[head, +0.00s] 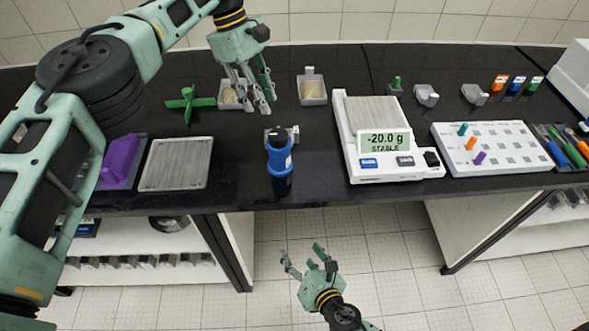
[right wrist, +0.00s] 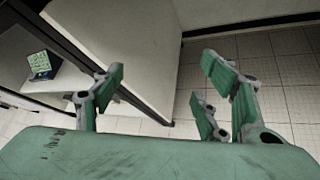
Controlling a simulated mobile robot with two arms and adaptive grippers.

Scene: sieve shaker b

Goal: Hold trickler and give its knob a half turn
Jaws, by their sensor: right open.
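My left gripper (head: 258,106) hangs above the back of the bench, behind and slightly left of the cylinder, fingers downward, apart and empty. My right gripper (head: 305,264) is open and empty, in front of and below the bench edge. Its spread fingers also show in the right wrist view (right wrist: 158,95).
A balance (head: 372,173) reading -20.0 g stands right of the cylinder. A square metal plate (head: 176,163) lies to its left. Trays of tan powder (head: 312,91) and a green cross-shaped piece (head: 190,103) are behind. A white peg board (head: 500,163) is further right.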

